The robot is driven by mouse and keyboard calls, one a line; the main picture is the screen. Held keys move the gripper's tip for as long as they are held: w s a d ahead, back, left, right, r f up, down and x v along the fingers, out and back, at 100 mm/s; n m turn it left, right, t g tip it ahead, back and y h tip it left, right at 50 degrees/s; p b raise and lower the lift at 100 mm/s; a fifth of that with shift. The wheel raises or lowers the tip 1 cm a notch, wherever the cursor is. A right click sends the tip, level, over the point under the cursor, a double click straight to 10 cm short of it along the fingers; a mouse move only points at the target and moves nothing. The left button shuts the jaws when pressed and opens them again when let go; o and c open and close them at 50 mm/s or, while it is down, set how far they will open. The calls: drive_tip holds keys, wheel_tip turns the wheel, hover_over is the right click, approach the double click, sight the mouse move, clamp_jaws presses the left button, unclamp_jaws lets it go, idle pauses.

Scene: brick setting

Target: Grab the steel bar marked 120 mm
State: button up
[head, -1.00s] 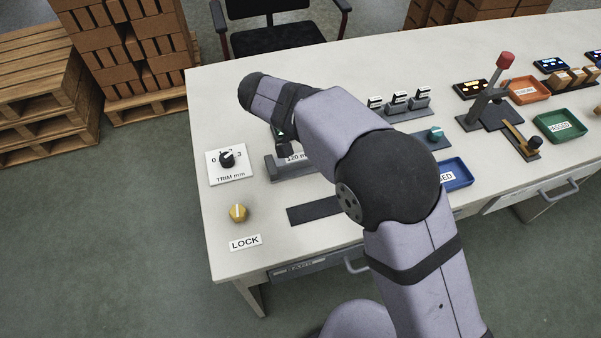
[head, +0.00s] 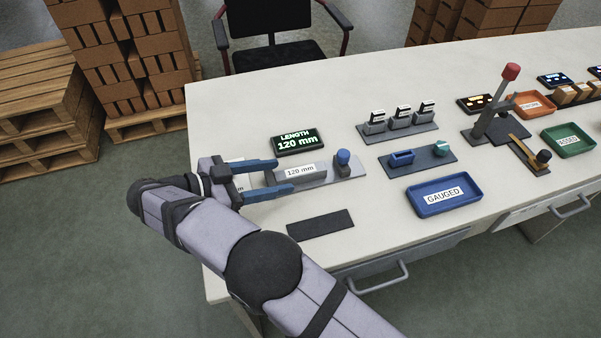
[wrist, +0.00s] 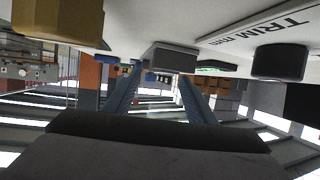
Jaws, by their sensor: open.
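The steel bar marked 120 mm (head: 306,171) is a grey block with a white label, lying in a grey fixture on the bench. Its near end also shows in the wrist view (wrist: 172,58). My gripper (head: 284,175) is open and level, coming from the left. Its two blue fingers lie along the far and near sides of the bar's left end. I cannot tell whether either finger touches it. In the wrist view, the fingers (wrist: 160,80) reach forward with the bar's end between and just beyond them.
A blue-topped post (head: 343,158) stands at the fixture's right end. A lit display (head: 297,142) reading LENGTH 120 mm sits behind. A dark flat strip (head: 320,224) lies in front. A blue GAUGED tray (head: 444,197) is to the right. The TRIM plate (wrist: 270,36) is close to my wrist.

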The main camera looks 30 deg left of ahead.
sight(296, 172)
drive_tip(key=shift+p+x, duration=0.45)
drive_tip(key=shift+x, duration=2.3)
drive_tip(key=shift+w+a+r, duration=0.1)
clamp_jaws()
